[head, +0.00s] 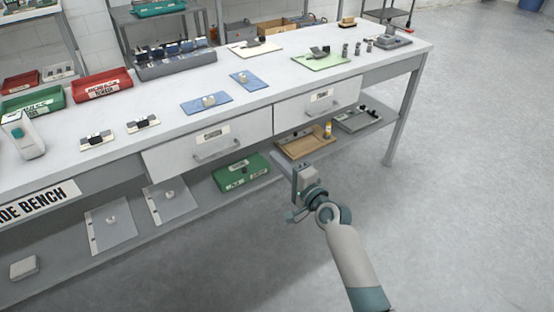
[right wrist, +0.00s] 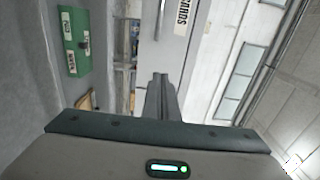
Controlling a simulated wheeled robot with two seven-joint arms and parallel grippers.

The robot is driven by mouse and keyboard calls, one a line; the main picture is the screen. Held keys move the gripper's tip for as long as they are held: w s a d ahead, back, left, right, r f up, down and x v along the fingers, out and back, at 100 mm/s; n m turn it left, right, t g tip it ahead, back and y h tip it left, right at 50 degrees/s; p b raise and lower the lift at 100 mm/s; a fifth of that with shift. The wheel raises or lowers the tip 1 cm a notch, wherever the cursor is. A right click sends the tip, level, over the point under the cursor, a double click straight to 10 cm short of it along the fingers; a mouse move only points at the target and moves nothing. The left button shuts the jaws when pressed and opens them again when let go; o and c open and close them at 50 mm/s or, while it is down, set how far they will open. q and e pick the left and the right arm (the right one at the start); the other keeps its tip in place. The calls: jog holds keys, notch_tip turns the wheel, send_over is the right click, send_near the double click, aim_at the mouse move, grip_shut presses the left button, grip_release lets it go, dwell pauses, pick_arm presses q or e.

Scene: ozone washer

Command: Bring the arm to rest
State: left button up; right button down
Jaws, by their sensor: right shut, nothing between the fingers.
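My right arm (head: 352,262) comes in from the lower right of the head view. My right gripper (head: 302,178) is at its end, in front of the bench and beside the lower shelf in the picture. The gripper is shut and empty. In the right wrist view its closed fingers (right wrist: 160,95) stick out past the dark edge of the gripper body, with a white drawer front behind them. My left gripper is not in the head view.
The long bench (head: 300,85) has two drawers with handles (head: 217,148). Its lower shelf holds a green bin (head: 240,172), a tan tray (head: 305,142) and a grey tray (head: 358,118). Red bins (head: 100,85), blue mats (head: 206,102) and a green mat (head: 320,60) lie on top. The floor (head: 470,180) at right is clear.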

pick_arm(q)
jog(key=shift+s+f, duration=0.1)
pick_arm(e)
jog(key=s+d+f+n+g+h, duration=0.2)
jog(key=s+d+f+n, duration=0.2)
jog(key=s+f, duration=0.55)
jog(key=s+d+f+n+g+h, duration=0.3)
jog(key=s+f, duration=0.4)
jog(key=s, duration=0.6)
jog(key=s+d+f+n+g+h, duration=0.25)
jog(key=s+d, duration=0.35)
jog(key=s, duration=0.5)
jog(key=s+d+f+n+g+h, duration=0.15)
jog(key=s+d+n, duration=0.35)
jog(key=s, duration=0.6)
pick_arm(q)
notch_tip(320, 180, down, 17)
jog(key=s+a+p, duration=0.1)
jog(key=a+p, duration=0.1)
jog(key=p, duration=1.2)
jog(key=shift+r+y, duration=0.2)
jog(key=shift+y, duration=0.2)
pick_arm(e)
jog(key=s+d+f+m, duration=0.1)
jog(key=d+f, duration=0.2)
jog(key=f, duration=1.4)
jog(key=shift+s+d+f, duration=0.15)
jog(key=shift+f, duration=0.15)
